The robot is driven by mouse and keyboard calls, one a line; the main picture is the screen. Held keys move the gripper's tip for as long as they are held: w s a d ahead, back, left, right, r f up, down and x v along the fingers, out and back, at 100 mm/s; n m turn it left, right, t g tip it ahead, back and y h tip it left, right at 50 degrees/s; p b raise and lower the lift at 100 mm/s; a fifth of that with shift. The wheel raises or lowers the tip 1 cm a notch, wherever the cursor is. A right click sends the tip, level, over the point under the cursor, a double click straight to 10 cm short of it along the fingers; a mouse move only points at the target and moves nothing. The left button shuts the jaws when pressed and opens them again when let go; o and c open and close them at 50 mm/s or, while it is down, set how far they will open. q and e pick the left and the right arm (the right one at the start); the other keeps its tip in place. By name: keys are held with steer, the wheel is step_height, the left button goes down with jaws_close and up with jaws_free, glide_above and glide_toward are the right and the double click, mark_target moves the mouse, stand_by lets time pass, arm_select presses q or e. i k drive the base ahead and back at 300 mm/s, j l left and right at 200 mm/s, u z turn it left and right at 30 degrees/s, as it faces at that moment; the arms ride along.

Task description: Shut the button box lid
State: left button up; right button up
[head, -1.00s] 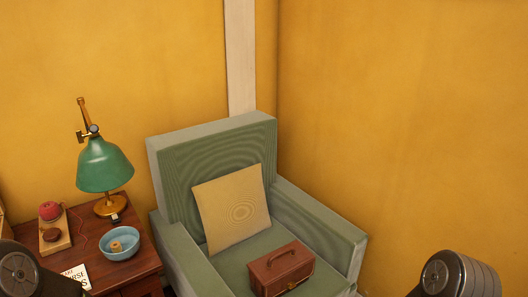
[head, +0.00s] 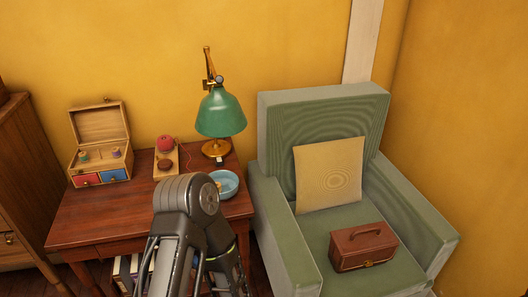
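A small wooden button box (head: 102,160) stands at the back left of the dark red-brown table. Its lid (head: 98,122) is open and tilted up at the back. Spools or buttons show inside, and its front has a red drawer and a blue drawer. One of my arms reaches up in front of the table at the lower middle, with its joint covering part of the tabletop. Neither of my grippers shows in the head view.
On the table (head: 92,215) are a green lamp (head: 221,113), a blue bowl (head: 231,189) and a wooden board with a red pincushion-like ball (head: 166,143). A green armchair (head: 275,215) with a brown case (head: 362,247) stands right. A wooden cabinet (head: 25,180) stands left. The table's front left is clear.

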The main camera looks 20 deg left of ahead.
mark_target(107, 122)
steer(key=u, duration=1.85)
steer(key=i+j+u, duration=0.35)
steer(key=i+j, duration=0.25)
steer(key=j, duration=0.25)
steer(key=i+j+u, duration=0.4)
steer(key=i+j, duration=0.25)
steer(key=i, duration=0.05)
